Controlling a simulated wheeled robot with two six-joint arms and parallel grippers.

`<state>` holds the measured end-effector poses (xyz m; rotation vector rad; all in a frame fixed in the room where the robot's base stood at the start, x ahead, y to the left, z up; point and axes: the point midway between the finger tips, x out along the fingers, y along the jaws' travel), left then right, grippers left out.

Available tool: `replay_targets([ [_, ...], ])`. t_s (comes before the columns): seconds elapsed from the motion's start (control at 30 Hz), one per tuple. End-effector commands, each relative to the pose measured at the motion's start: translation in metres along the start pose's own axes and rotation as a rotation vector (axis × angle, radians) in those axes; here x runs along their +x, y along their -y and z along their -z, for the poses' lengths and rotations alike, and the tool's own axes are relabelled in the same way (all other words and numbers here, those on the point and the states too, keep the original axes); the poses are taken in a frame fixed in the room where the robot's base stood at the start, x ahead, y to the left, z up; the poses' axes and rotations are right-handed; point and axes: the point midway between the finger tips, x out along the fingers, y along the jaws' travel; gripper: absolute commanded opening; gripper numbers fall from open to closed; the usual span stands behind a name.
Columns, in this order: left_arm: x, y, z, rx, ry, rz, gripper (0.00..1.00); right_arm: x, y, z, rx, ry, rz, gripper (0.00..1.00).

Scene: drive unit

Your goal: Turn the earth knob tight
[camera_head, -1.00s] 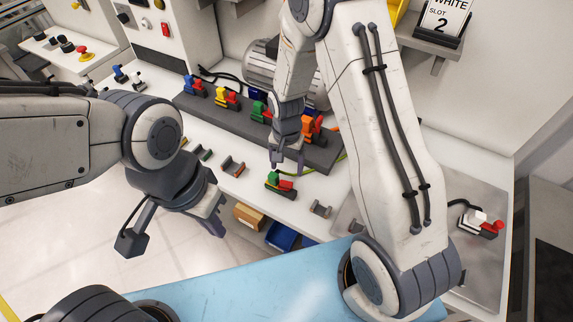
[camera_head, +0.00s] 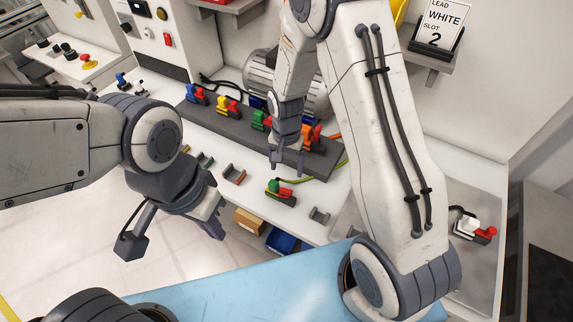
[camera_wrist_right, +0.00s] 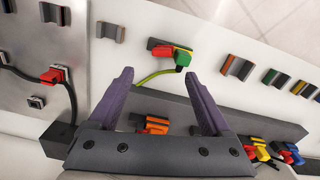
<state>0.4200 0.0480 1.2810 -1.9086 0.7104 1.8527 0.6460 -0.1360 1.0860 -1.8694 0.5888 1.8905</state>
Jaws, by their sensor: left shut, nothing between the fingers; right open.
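A green connector with a red part (camera_head: 282,190) sits on the white bench in front of the dark terminal block (camera_head: 240,128). A green-yellow cable (camera_wrist_right: 152,76) runs by it, and the connector also shows in the right wrist view (camera_wrist_right: 181,58). I cannot tell for sure which part is the earth knob. My right gripper (camera_head: 286,168) is open and empty above the bench, between the connector and the block; its fingers spread in the right wrist view (camera_wrist_right: 160,78). The orange connector (camera_wrist_right: 154,125) on the block shows between those fingers. My left gripper (camera_head: 216,228) is shut and empty, off the bench's front edge.
Blue, yellow and green connectors (camera_head: 228,105) line the block, with a motor (camera_head: 262,75) behind. Small empty holders (camera_head: 234,175) sit along the bench front. A white-and-red connector (camera_head: 474,229) stands on the metal plate at right. Bins (camera_head: 249,221) lie below the bench.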

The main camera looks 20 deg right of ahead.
Motion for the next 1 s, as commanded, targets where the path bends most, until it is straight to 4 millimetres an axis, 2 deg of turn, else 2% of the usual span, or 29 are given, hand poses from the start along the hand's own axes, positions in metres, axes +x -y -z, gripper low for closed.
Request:
replay_targets([
  [0.17, 0.004, 0.000, 0.000, 0.000, 0.000, 0.000, 0.00, -0.006, 0.001, 0.001, 0.000, -0.002, 0.002, 0.82],
  [0.27, 0.009, 0.001, -0.001, 0.001, 0.000, 0.000, 0.00, -0.018, 0.001, 0.001, 0.000, -0.005, 0.004, 0.82],
  [0.5, 0.025, 0.002, -0.001, 0.002, 0.000, 0.000, 0.00, -0.065, 0.001, 0.002, 0.000, -0.006, 0.006, 0.82],
  [0.7, 0.031, 0.002, -0.002, 0.002, 0.000, 0.000, 0.00, -0.095, 0.001, 0.001, 0.000, -0.003, 0.002, 0.82],
  [1.0, 0.032, 0.002, -0.002, 0.002, 0.000, 0.000, 0.00, -0.105, 0.000, 0.000, 0.000, 0.000, 0.000, 0.82],
])
